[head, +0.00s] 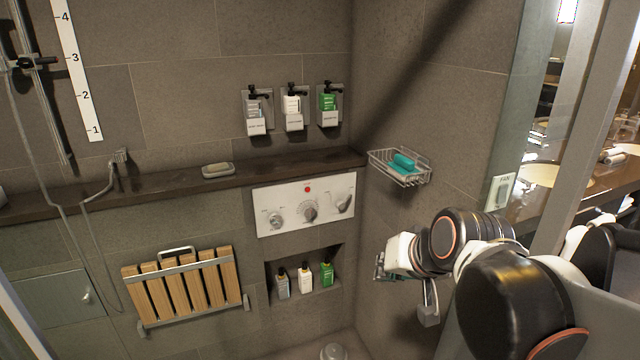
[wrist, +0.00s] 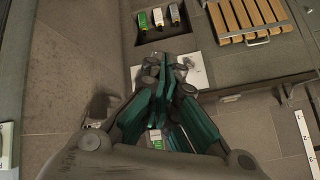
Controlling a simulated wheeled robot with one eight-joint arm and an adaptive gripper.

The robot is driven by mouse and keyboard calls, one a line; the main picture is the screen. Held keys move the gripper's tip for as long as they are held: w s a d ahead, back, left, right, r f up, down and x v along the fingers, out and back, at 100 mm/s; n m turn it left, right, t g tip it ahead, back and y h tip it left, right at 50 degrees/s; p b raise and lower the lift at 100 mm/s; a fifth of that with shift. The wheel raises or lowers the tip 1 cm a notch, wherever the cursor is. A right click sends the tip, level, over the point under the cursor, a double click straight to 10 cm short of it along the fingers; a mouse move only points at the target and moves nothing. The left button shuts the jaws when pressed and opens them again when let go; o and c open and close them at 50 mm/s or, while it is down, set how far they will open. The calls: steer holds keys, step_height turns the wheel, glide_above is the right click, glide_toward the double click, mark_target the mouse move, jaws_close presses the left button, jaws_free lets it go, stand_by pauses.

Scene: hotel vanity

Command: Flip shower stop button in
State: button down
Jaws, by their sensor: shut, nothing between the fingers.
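The white shower control panel (head: 330,212) is on the back wall below the dark ledge. The small red stop button (head: 307,189) sits at its upper middle, above several knobs and a lever. I cannot tell from here whether it is in or out. My gripper (head: 380,267) is right of and below the panel, near the right wall, apart from the button. In the wrist view, my gripper (wrist: 165,62) has its teal fingers shut and empty. They cover most of the panel (wrist: 196,76), and the button is hidden there.
A wire basket (head: 400,169) with a teal soap sticks out from the right wall above my gripper. A niche with bottles (head: 305,277) is below the panel, and a folded wooden seat (head: 185,287) is to its left. Dispensers (head: 293,108) hang above the ledge.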

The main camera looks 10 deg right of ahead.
steer(key=s+d+f+n+g+h, duration=0.1)
steer(key=s+d+f+n, duration=0.1)
steer(key=s, duration=1)
steer(key=shift+f+n+h, duration=0.3)
steer(key=shift+f+n, duration=0.1)
steer(key=shift+f, duration=0.25)
